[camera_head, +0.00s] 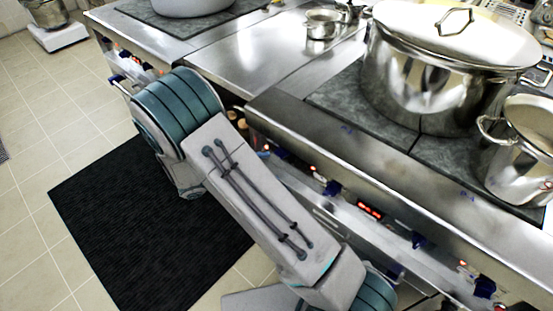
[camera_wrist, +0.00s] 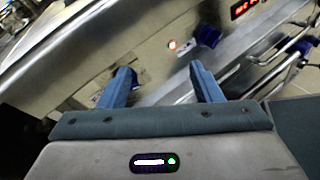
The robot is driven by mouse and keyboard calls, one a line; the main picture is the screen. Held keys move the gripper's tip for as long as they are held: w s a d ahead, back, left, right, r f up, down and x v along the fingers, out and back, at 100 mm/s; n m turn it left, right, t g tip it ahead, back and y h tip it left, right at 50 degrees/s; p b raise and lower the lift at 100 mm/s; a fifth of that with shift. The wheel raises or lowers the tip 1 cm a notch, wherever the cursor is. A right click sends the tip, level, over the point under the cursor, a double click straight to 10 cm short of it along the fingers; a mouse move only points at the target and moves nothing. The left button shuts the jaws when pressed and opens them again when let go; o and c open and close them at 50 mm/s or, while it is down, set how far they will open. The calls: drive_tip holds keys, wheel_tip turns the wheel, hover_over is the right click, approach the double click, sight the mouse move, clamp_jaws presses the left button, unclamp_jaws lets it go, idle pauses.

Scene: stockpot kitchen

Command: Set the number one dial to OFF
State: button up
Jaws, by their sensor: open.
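Several blue dials line the stove's front panel; the head view shows one (camera_head: 332,188) left of the red display, one (camera_head: 418,240) right of it and one (camera_head: 484,287) farther right. I cannot read which is number one. In the wrist view, my gripper (camera_wrist: 159,69) is open and empty, its two blue fingers pointing at the panel. A dark blue dial (camera_wrist: 134,79) shows beside the left fingertip, partly hidden by it; I cannot tell whether they touch. Another blue dial (camera_wrist: 207,36) is beyond the right fingertip. In the head view my gripper is out of frame.
A red lit display (camera_head: 370,210) sits on the panel. Below it are metal handles (camera_wrist: 290,40). A large lidded stockpot (camera_head: 415,85) and a smaller pot (camera_head: 520,160) stand on the stove top. A black mat (camera_head: 130,220) lies on the open tiled floor.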

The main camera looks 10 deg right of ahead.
sight(277, 154)
drive_tip(key=w+a+f+n+t+b, duration=0.1)
drive_tip(key=w+a+f+n+t, duration=0.2)
drive_tip(key=a+f+n+t, duration=0.4)
drive_tip(key=shift+m+g+h, duration=0.3)
drive_tip(key=shift+m+g, duration=0.1)
drive_tip(key=shift+m, duration=0.2)
drive_tip(key=x, duration=1.4)
drive_tip(key=shift+s+d+f+p, duration=0.3)
drive_tip(key=shift+d+p, duration=0.1)
drive_tip(key=shift+d, duration=0.15)
drive_tip(key=c, duration=1)
